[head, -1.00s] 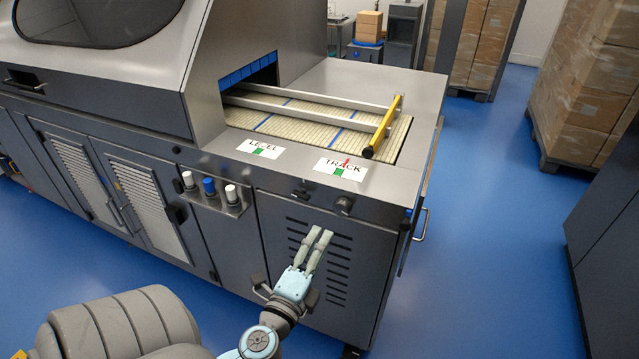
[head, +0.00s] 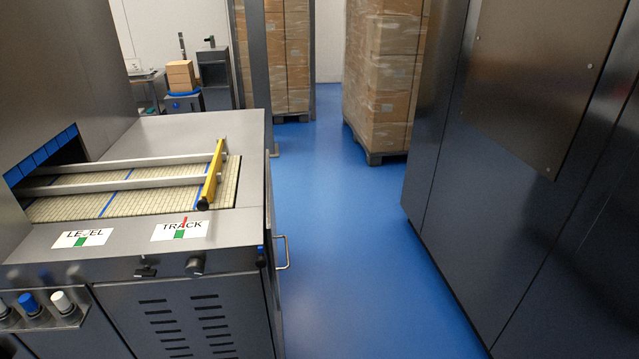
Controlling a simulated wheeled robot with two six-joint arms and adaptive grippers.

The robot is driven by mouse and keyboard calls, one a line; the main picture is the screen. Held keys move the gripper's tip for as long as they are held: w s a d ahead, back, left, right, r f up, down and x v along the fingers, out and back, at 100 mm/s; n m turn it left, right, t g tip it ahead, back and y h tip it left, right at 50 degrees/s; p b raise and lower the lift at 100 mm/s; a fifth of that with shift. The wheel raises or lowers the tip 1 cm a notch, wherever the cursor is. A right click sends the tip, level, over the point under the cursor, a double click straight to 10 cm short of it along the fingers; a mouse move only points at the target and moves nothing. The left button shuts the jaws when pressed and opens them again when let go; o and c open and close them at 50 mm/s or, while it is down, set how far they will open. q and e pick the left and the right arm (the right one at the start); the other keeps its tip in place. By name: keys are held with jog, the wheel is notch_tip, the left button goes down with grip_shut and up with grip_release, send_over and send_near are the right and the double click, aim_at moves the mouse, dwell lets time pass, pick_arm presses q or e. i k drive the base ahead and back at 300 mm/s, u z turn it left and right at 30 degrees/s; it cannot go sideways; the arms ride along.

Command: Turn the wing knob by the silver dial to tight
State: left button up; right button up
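A dark knob with a wing-like shape (head: 145,270) sits on the front face of the grey machine, below the LEVEL and TRACK labels. The LEVEL label (head: 83,238) is further left. Both labels carry a green mark, and TRACK has a red pointer. I cannot make out a silver dial or the wing knob's tight marking. Neither of my grippers is in view.
The machine's belt (head: 130,190) has rails and a yellow bar (head: 214,172) above it. A side handle (head: 282,253) sticks out into the aisle. Open blue floor (head: 335,230) runs between the machine and tall dark cabinets (head: 520,150). Wrapped box stacks (head: 380,75) stand behind.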

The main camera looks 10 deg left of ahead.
aim_at(146, 272)
jog(key=u, duration=1.55)
jog(key=k, duration=0.5)
jog(key=z, duration=1.4)
jog(key=i, duration=0.5)
jog(key=u, duration=0.45)
